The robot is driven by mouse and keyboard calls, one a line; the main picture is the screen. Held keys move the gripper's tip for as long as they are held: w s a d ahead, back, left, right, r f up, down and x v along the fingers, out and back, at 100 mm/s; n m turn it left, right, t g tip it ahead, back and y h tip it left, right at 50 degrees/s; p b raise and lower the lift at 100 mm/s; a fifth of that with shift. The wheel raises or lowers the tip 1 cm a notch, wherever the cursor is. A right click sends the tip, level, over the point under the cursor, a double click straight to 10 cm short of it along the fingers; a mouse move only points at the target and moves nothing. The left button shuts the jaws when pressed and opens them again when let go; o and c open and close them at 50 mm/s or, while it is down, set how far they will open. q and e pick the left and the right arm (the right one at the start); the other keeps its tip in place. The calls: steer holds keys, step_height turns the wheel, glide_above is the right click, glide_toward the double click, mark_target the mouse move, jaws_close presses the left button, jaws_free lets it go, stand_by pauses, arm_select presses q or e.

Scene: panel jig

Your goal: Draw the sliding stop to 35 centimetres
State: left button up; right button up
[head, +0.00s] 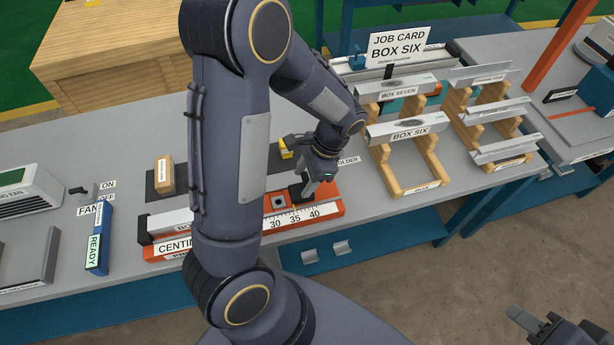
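The panel jig (330,200) is an orange base with a white centimetre scale (295,219); the numbers 30, 35 and 40 show near its right end. An orange block with a dark square top (278,202) sits behind the 30 to 35 part. A dark upright bar (304,222) crosses the scale near 35 to 40; I cannot tell which piece is the sliding stop. My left gripper (309,191) points down just above the jig's right end; its fingers are too small to read. My arm hides the jig's middle. My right gripper (536,318) is at the bottom right, fingers apart, empty.
Behind the jig stand wooden racks with panels labelled BOX SIX (408,133) and BOX SEVEN (398,94), and a job card (398,48) reading BOX SIX. A blue READY box (97,240) and a fan switch (89,190) are at left. A yellow piece (287,150) lies behind the jig.

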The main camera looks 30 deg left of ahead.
arm_select(q)
steer(key=shift+o, duration=0.2)
steer(key=v, duration=0.7)
steer(key=shift+r, duration=0.35)
steer(key=shift+w+d, duration=0.1)
steer(key=shift+w, duration=0.05)
